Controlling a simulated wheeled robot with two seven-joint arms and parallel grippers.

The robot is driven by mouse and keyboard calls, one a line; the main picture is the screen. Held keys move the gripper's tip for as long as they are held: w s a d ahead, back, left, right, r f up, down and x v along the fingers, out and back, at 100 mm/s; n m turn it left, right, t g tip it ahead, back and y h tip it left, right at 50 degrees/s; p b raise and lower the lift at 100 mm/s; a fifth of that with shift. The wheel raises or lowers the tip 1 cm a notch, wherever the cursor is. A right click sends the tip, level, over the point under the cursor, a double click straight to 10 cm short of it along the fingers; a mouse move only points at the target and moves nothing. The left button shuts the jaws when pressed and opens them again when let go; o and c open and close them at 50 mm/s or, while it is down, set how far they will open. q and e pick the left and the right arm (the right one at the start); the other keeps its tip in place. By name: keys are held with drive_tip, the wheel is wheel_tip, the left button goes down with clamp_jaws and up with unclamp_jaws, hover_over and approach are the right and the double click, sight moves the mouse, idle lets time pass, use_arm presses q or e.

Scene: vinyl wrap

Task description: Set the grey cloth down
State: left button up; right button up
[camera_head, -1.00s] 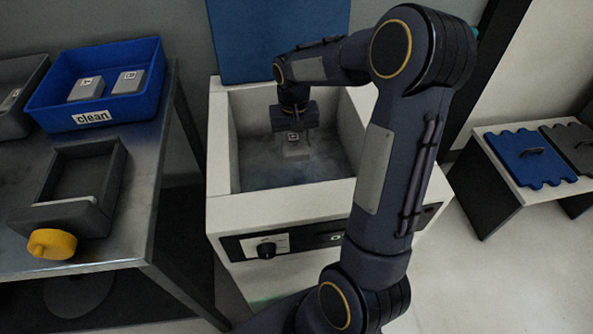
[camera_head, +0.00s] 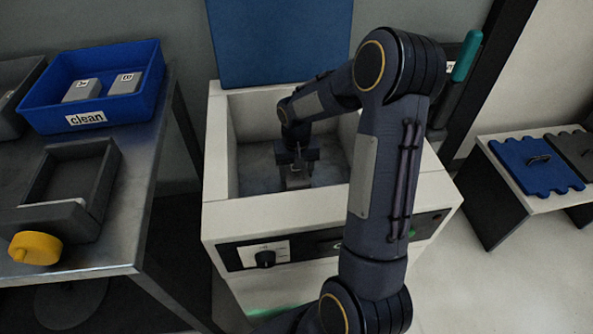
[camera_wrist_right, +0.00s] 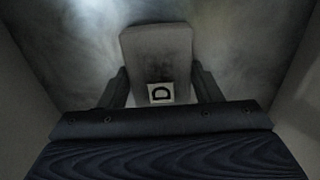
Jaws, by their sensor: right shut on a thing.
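My right gripper (camera_head: 298,168) is inside the white-walled tub (camera_head: 275,211), near its front wall. It is shut on a grey block (camera_wrist_right: 155,50) marked D, with one finger on each side in the right wrist view. In the head view the block (camera_head: 298,180) shows only as a small part under the gripper. I cannot tell whether it touches the tub's floor, which looks hazy. No grey cloth can be made out. My left gripper is not in view.
A metal table at left holds a blue bin (camera_head: 88,117) labelled clean with two grey blocks inside, a dark grey tray (camera_head: 100,190) and a yellow knob (camera_head: 35,248). A blue panel (camera_head: 280,40) stands behind the tub. A bench with blue (camera_head: 535,165) and grey lids is at right.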

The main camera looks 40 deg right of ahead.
sight(296, 172)
drive_tip(key=shift+f, duration=0.2)
drive_tip(key=o, duration=1)
drive_tip(key=shift+c, duration=0.2)
drive_tip(key=shift+r, duration=0.1)
wheel_tip(296, 172, up, 12)
drive_tip(key=p, duration=0.3)
drive_tip(key=shift+r, duration=0.15)
